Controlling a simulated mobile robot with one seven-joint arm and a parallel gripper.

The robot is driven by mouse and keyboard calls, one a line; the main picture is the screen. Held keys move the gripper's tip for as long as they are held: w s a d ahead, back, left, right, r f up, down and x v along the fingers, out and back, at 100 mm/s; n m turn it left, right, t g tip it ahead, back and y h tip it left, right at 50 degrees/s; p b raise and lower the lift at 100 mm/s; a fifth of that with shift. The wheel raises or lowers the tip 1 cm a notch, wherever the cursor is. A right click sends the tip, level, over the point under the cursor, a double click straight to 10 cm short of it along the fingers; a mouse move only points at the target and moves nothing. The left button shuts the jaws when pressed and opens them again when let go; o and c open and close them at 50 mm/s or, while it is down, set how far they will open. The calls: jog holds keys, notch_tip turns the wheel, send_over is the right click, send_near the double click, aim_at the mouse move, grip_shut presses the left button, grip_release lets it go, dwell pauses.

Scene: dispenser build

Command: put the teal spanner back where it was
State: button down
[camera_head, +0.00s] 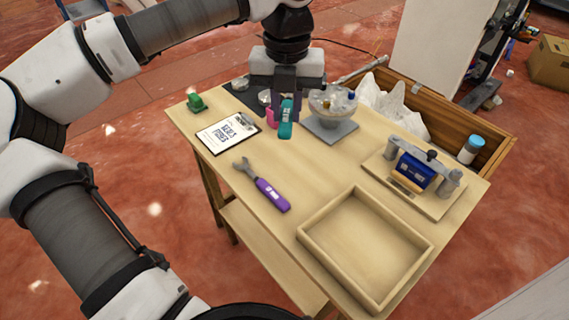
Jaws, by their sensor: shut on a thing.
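My gripper (286,102) is over the back of the wooden table, pointing down and shut on the teal spanner (285,121). Only a short teal part of the spanner shows below the jaws; its other end is hidden by the gripper. I cannot tell whether its lower end touches the table. A second spanner with a purple handle (272,195) and grey open jaw lies on the table, in front of and left of my gripper.
A clipboard (228,132), a green object (195,101) and a pink object (271,119) are near the back left. A clear bowl on a grey base (333,129) stands right of my gripper. A blue device on a board (409,177) and an empty wooden tray (316,247) are further right and front.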

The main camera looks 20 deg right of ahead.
notch_tip(320, 180, down, 15)
jog(key=shift+f, duration=0.2)
dwell(0.3)
jog(key=shift+f+b, duration=0.3)
jog(key=shift+f, duration=0.05)
jog(key=shift+f, duration=0.1)
jog(key=c, duration=1.3)
grip_release()
jog(key=shift+o, duration=0.2)
